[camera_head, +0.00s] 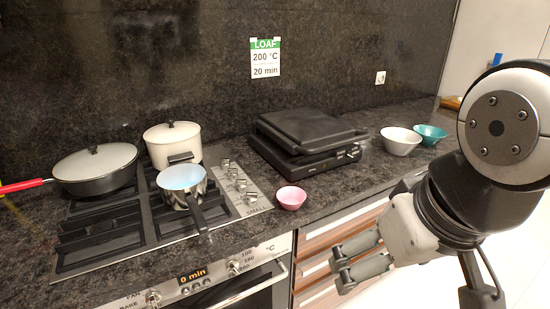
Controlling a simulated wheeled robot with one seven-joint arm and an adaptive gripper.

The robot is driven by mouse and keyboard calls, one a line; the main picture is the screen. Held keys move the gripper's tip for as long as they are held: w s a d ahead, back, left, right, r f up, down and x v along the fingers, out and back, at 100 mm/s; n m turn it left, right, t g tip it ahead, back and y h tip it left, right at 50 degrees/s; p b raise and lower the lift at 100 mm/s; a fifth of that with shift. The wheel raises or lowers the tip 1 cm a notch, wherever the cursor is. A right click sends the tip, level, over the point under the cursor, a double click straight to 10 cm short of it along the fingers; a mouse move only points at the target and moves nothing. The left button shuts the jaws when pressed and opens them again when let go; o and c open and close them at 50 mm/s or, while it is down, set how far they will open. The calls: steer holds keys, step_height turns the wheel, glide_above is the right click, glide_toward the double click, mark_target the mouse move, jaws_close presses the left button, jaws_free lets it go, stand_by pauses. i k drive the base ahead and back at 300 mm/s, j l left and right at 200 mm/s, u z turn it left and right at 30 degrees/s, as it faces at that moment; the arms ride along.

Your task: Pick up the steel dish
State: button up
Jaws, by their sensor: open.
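A small steel-sided saucepan (182,185) with a pale blue inside and a dark handle stands on the front right of the cooktop. It is the most steel-like vessel in view; I cannot tell for sure whether it is the steel dish. My gripper (341,267) is open and empty. It is in front of the counter's front edge, before the wooden drawers, with its fingers pointing left. It is well to the right of the saucepan and touches nothing.
A lidded pan (95,168) with a red handle and a lidded white pot (172,143) stand on the cooktop (110,243). A pink bowl (291,198), black grill (307,137), white bowl (400,141) and teal bowl (430,134) are on the counter. Bare counter lies right of the pink bowl.

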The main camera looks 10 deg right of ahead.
mark_target(399, 143)
steer(key=z, duration=0.85)
steer(key=k+u, duration=0.1)
steer(key=u, duration=1.35)
steer(key=z, duration=1.45)
steer(key=i+u, duration=0.1)
steer(key=u, duration=0.4)
steer(key=i+l+u, duration=0.7)
steer(key=k+j, duration=0.05)
steer(key=k, duration=0.05)
